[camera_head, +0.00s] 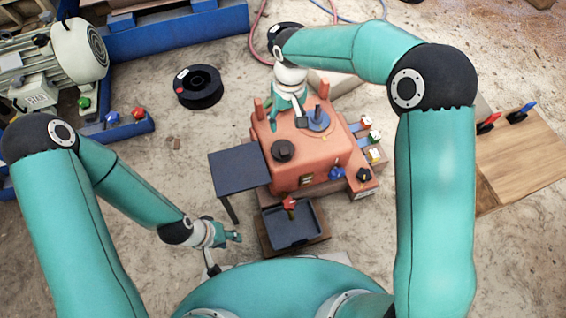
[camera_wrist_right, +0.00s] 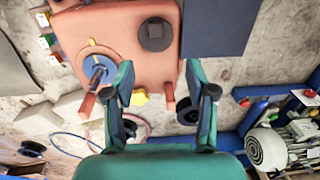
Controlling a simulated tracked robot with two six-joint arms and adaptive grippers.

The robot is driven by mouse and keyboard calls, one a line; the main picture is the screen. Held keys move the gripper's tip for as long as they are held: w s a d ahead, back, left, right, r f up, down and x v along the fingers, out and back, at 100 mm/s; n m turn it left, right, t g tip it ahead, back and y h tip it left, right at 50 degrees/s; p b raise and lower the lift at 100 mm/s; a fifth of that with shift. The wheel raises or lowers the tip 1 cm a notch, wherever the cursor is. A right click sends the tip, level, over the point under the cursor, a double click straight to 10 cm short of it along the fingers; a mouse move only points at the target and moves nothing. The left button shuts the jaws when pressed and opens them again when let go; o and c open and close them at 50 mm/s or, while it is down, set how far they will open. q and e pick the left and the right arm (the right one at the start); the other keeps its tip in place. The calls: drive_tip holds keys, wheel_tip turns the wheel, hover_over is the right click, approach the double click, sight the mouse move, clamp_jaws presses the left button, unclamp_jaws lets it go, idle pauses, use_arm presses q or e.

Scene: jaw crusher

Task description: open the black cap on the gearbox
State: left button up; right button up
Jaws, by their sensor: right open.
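The orange gearbox (camera_head: 335,150) stands in the middle of the head view. Its round black cap (camera_head: 283,150) sits on the near left part of the top face; in the right wrist view the black cap (camera_wrist_right: 156,34) is beyond the fingertips, with a square block on it. My right gripper (camera_head: 287,105) is over the far left part of the gearbox, apart from the cap. In the wrist view its fingers (camera_wrist_right: 157,80) are spread and empty. My left gripper (camera_head: 225,240) hangs low left of the black tray; its opening is unclear.
A blue disc with an upright post (camera_head: 317,120) is on the gearbox top, right of the cap. Orange posts stand at the gearbox's far corners. A dark side table (camera_head: 238,170) adjoins its left side. A black tray (camera_head: 292,240) with a red-handled item is in front.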

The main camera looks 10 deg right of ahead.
sight(284, 151)
use_arm(q)
wheel_tip(284, 151, down, 9)
drive_tip(key=b, duration=0.7)
drive_tip(key=shift+b, duration=0.3)
use_arm(e)
drive_tip(key=shift+h, duration=0.3)
drive_tip(key=f, duration=1.6)
drive_tip(key=shift+w+a, duration=0.1)
drive_tip(key=shift+w, duration=0.3)
drive_tip(key=shift+r, duration=0.1)
clamp_jaws()
